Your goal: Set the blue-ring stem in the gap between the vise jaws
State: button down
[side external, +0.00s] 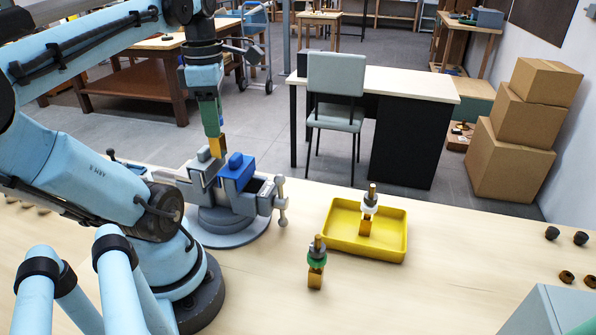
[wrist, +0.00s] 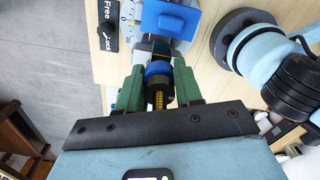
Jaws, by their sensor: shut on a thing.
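The blue-ring stem (wrist: 158,69) is between the green fingers of my gripper (wrist: 159,90) in the wrist view, its brass threaded end toward the camera. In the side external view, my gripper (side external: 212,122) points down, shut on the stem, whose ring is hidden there. The stem's square brass foot (side external: 217,147) shows below the fingertips, just above the vise or at its jaw tops; its exact depth is unclear. The vise has a grey jaw (side external: 203,168) on the left and a blue jaw (side external: 238,172) on the right. The blue jaw also shows in the wrist view (wrist: 170,20).
A green-ring stem (side external: 316,262) stands on the bench (side external: 420,290). A white-ring stem (side external: 369,205) stands in a yellow tray (side external: 340,237). Small dark parts (side external: 566,276) lie at the far right. A Free/Lock label (wrist: 108,28) is near the vise.

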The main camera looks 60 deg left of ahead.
jog(key=shift+f, duration=2.95)
jog(key=shift+f, duration=0.3)
jog(key=c, duration=0.7)
grip_release()
jog(key=shift+o, duration=0.2)
notch_tip(320, 180, up, 12)
jog(key=shift+r, duration=0.1)
notch_tip(320, 180, up, 9)
send_over(218, 148)
jog(key=a, duration=0.1)
jog(key=shift+w+a, duration=0.1)
jog(key=shift+a, duration=0.05)
